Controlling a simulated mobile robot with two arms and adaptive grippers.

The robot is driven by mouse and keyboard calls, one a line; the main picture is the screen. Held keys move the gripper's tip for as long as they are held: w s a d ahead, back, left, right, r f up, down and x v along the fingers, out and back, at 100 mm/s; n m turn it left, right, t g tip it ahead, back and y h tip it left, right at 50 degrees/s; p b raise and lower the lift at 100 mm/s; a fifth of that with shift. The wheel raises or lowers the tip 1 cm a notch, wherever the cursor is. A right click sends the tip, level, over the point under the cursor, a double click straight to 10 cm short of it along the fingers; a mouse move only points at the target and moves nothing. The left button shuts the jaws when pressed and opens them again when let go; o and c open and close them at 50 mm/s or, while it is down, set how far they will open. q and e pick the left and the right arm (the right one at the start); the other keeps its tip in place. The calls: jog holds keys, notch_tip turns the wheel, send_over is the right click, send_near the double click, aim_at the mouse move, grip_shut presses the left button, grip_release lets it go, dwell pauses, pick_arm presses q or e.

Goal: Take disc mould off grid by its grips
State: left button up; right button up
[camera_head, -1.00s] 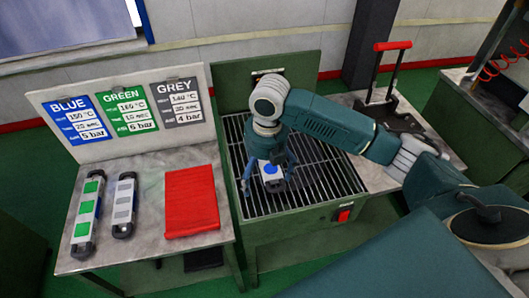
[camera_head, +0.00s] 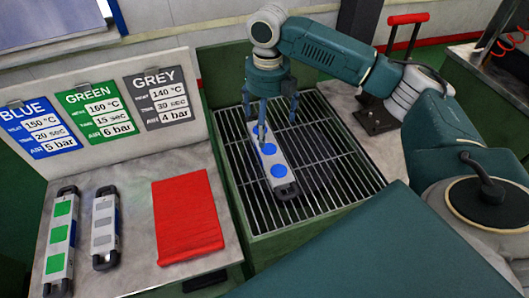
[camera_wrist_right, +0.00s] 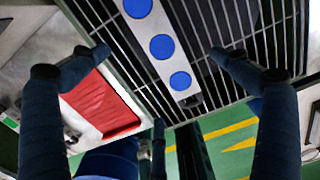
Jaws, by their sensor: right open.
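The disc mould (camera_head: 278,172), a long light-grey bar with round blue discs and a dark grip at its near end, lies on the metal grid (camera_head: 335,180). Its far end is partly hidden behind my right gripper (camera_head: 270,116). This gripper is open and empty, pointing down above the far part of the mould. In the right wrist view, the mould (camera_wrist_right: 172,64) runs between the spread fingers (camera_wrist_right: 158,52) with clear space on both sides; its near grip shows there, the other is out of frame. My left gripper is not in view.
A side table at left holds a green-square mould (camera_head: 61,240), a grey-square mould (camera_head: 104,230) and a red cloth (camera_head: 187,216). A sign board (camera_head: 110,110) stands behind them. A red-handled device (camera_head: 390,75) stands right of the grid.

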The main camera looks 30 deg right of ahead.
aim_at(264, 150)
jog(key=f, duration=0.1)
jog(key=w+f, duration=0.1)
jog(key=shift+w+f, duration=0.1)
jog(key=shift+f, duration=0.25)
notch_tip(264, 150, down, 2)
jog(key=shift+f, duration=0.25)
jog(key=shift+s+f+p, duration=0.25)
jog(key=shift+f+p, duration=0.05)
jog(key=shift+f, duration=0.65)
notch_tip(264, 150, down, 4)
jog(key=shift+w+a+r+p, duration=0.1)
jog(key=shift+a+r+p, duration=0.05)
jog(key=shift+p, duration=0.7)
jog(key=shift+f, duration=0.6)
jog(key=c, duration=2)
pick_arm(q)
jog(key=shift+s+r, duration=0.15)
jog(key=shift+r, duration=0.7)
pick_arm(e)
jog(key=shift+r, duration=0.1)
jog(key=shift+c, duration=0.7)
jog(key=shift+w+r, duration=0.1)
